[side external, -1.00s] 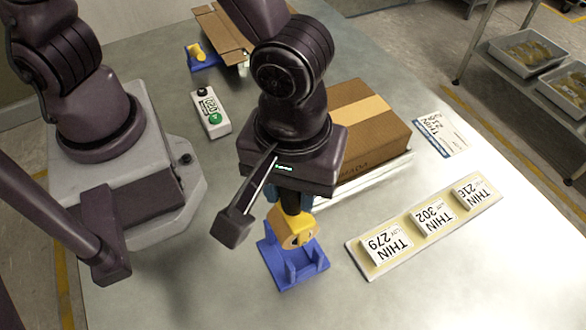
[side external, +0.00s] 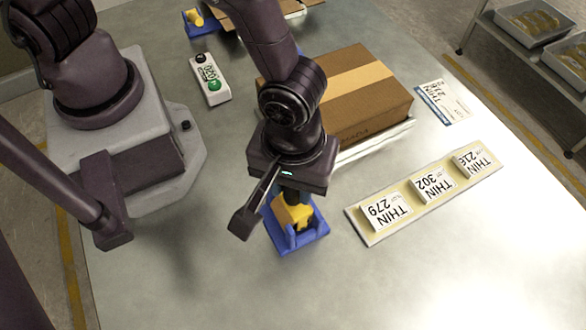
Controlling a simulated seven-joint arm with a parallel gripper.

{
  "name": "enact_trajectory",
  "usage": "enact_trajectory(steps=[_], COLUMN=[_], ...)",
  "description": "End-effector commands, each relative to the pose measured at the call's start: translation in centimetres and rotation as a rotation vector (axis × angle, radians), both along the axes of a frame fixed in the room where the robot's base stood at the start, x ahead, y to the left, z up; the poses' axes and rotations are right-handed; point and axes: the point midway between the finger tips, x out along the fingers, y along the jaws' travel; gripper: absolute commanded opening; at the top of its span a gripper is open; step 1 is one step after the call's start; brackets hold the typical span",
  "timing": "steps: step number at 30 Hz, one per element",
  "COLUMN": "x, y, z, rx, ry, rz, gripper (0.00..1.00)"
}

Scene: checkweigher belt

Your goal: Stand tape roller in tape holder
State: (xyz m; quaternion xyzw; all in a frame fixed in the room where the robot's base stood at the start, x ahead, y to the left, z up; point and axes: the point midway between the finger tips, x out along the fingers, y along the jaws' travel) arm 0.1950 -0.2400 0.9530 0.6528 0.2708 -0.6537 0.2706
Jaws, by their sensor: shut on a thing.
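The yellow tape roller (side external: 291,214) is in the blue tape holder (side external: 302,241), low between its uprights. The holder stands on the table in front of the arm. My gripper (side external: 293,197) points down from above and is shut on the top of the roller. The fingertips are mostly hidden by the gripper body, so the exact grip does not show. I cannot tell whether the roller rests fully on the holder's base.
A taped carton (side external: 350,95) stands on a white platform just behind right. A tray with THIN-labelled blocks (side external: 432,187) lies at right. A button box (side external: 210,79) and another blue holder with a yellow part (side external: 197,20) are behind. The front table is clear.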

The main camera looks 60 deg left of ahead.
Motion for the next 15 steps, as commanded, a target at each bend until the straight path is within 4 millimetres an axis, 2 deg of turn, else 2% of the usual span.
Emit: enact_trajectory(steps=[14, 15], x=[0.01, 0.01], y=[-0.01, -0.01], z=[-0.63, -0.63], rx=[-0.001, -0.001], ry=[-0.001, -0.001], rz=[0.0, 0.0], gripper=[0.02, 0.35])
